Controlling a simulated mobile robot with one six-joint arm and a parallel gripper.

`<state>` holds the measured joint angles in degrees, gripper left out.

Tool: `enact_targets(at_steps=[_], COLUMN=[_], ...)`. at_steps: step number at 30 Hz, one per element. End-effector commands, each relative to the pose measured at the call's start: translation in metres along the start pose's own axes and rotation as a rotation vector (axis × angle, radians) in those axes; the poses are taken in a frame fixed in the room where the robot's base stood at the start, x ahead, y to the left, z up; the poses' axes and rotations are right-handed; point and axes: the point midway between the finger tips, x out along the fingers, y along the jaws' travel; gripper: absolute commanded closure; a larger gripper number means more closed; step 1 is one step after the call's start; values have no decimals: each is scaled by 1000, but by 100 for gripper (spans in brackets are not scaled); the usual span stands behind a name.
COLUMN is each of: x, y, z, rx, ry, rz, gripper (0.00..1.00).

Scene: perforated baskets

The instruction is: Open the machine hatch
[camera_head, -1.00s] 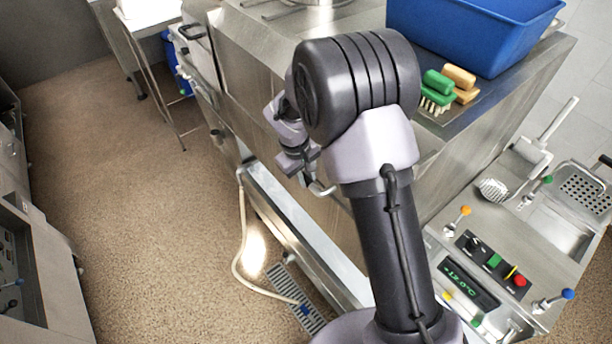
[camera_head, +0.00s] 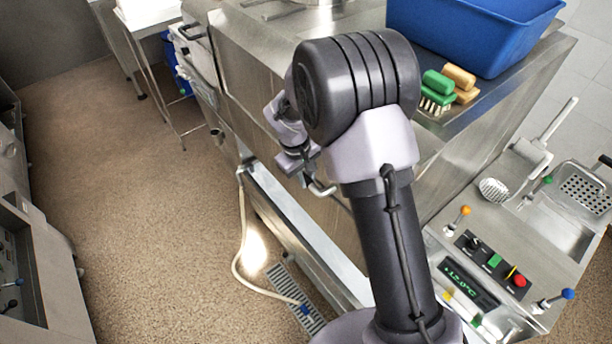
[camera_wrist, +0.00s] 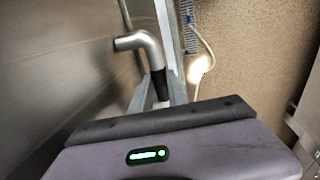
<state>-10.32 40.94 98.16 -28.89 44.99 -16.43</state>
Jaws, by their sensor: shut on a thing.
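The machine is a large steel box (camera_head: 270,95) with a plain metal side. A bent metal handle (camera_head: 322,188) sticks out low on that side. In the wrist view the handle (camera_wrist: 146,42) is a bright bent bar with a dark section running between my fingers. My gripper (camera_wrist: 161,92) is shut on the handle, with one finger on each side of it. In the head view my gripper (camera_head: 306,170) is small and partly hidden behind my own arm. Most of the hatch's outline is hidden, so I cannot tell how far it stands open.
A blue tub (camera_head: 475,35) and brushes (camera_head: 437,90) lie on the machine's top. A control panel (camera_head: 490,265) with knobs is at right. A pale hose (camera_head: 240,230) runs to a floor drain (camera_head: 295,297). Open brown floor (camera_head: 130,220) lies to the left.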

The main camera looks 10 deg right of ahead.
Motion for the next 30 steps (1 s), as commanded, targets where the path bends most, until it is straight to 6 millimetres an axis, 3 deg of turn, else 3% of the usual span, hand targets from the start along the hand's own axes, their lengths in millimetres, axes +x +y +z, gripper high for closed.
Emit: enact_targets(at_steps=[7,14,30], x=[-8,-28,-105], y=[-8,-33,-96], z=[0,0,-1], rx=[1,2,3], ry=[1,1,3], rz=[-50,-203,-714], gripper=[100,100,100])
